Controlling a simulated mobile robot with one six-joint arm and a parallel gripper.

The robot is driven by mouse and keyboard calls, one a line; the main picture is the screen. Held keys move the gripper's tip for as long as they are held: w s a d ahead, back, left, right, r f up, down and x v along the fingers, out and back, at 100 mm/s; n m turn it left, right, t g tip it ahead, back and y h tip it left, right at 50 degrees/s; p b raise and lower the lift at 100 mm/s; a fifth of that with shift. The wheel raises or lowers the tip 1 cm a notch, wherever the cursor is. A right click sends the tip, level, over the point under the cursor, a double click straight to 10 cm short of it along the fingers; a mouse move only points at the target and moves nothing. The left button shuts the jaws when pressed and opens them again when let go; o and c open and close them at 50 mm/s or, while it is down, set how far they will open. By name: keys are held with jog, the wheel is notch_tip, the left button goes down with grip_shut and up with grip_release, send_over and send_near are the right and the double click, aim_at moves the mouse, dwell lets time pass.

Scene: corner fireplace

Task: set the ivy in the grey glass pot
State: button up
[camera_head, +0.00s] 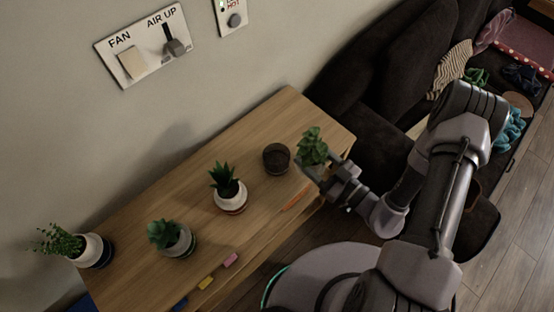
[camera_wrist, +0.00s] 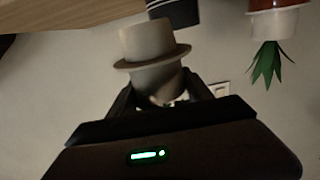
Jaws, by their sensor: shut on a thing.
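The ivy (camera_head: 313,147), a leafy green plant, is held by my gripper (camera_head: 322,172) near the right end of the wooden cabinet top. In the wrist view, which looks upside down, the jaws (camera_wrist: 163,94) are shut around a pale, wide-rimmed pot (camera_wrist: 152,45); its leaves are mostly hidden. The grey glass pot (camera_head: 276,158) is dark, round and open-topped. It stands on the cabinet just left of the ivy, apart from it, and its dark side shows at the top of the wrist view (camera_wrist: 180,12).
The wooden cabinet (camera_head: 255,115) also carries a spiky plant in a white pot (camera_head: 230,195), a succulent pot (camera_head: 175,240) and a bushy plant's white pot (camera_head: 92,247). Coloured tabs (camera_head: 231,260) line its front edge. The wall rises behind; a dark sofa (camera_head: 385,75) stands right.

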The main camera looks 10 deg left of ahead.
jog(key=shift+a+r, duration=0.1)
jog(key=w+a+r+n+g+y, duration=0.1)
jog(key=a+r+n+g, duration=0.15)
jog(key=a, duration=0.25)
jog(key=w+a+r+n+g+y, duration=0.1)
jog(key=a+r+n+g+y, duration=0.15)
jog(key=a+g, duration=0.2)
jog(key=shift+m+t+h, duration=0.3)
jog(key=shift+h, duration=0.05)
jog(key=f+b, duration=0.5)
jog(key=shift+a+f+b, duration=0.3)
jog(key=shift+b, duration=0.05)
jog(key=shift+p, duration=0.4)
jog(key=shift+f+b, duration=0.35)
jog(key=shift+f, duration=0.2)
dwell(0.6)
jog(key=o, duration=1)
jog(key=shift+o, duration=0.2)
